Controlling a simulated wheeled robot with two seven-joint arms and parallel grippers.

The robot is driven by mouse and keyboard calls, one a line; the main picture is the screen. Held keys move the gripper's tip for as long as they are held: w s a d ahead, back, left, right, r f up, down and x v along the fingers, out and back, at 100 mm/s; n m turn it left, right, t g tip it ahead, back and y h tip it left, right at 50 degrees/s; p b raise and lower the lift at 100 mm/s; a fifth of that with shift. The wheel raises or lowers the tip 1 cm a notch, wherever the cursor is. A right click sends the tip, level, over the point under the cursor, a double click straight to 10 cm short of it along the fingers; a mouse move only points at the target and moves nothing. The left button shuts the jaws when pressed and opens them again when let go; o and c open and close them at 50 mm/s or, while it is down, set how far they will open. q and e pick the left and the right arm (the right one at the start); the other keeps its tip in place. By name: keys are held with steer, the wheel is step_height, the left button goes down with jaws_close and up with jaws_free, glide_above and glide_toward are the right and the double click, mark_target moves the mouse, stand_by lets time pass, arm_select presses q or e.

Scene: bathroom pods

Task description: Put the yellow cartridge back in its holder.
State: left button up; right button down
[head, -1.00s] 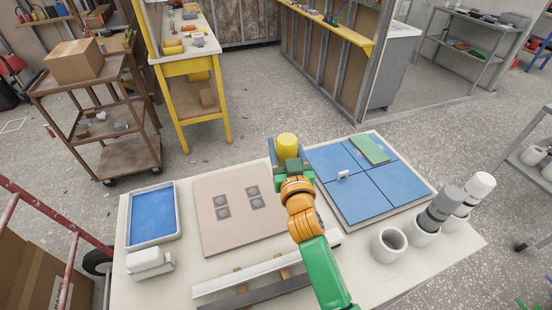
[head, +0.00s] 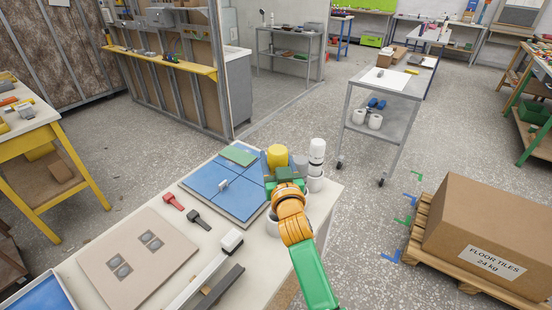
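The yellow cartridge (head: 277,156) is upright between the fingers of my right gripper (head: 279,164), which is shut on it. The gripper is over the right part of the worktable, by the row of white cup holders. One white holder (head: 273,229) is partly hidden behind my arm, and I cannot see into it. A white cartridge (head: 317,151) stands in the far holder (head: 315,183), just right of the gripper. The space between these holders is mostly covered by my gripper. My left gripper is not in view.
Blue tile board (head: 212,190) with a green piece (head: 239,155) lies left of the gripper. A red tool (head: 173,201), a dark tool (head: 198,219) and a beige board (head: 120,250) lie further left. A large carton (head: 490,235) stands on a pallet at the right.

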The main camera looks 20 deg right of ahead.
arm_select(q)
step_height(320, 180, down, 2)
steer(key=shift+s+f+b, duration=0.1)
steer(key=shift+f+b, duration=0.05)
steer(key=shift+b, duration=0.55)
arm_select(e)
step_height(320, 180, down, 2)
steer(key=shift+s+f, duration=0.15)
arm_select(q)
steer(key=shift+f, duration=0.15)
arm_select(e)
steer(key=shift+f, duration=0.25)
arm_select(q)
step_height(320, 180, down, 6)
steer(key=b, duration=0.6)
arm_select(e)
steer(key=shift+f, duration=3.5)
stand_by(0.5)
jaws_free()
steer(key=shift+s, duration=0.1)
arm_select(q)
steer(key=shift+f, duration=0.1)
arm_select(e)
step_height(320, 180, up, 6)
steer(key=p, duration=0.5)
steer(key=shift+r+p, duration=0.1)
steer(key=shift+p, duration=0.2)
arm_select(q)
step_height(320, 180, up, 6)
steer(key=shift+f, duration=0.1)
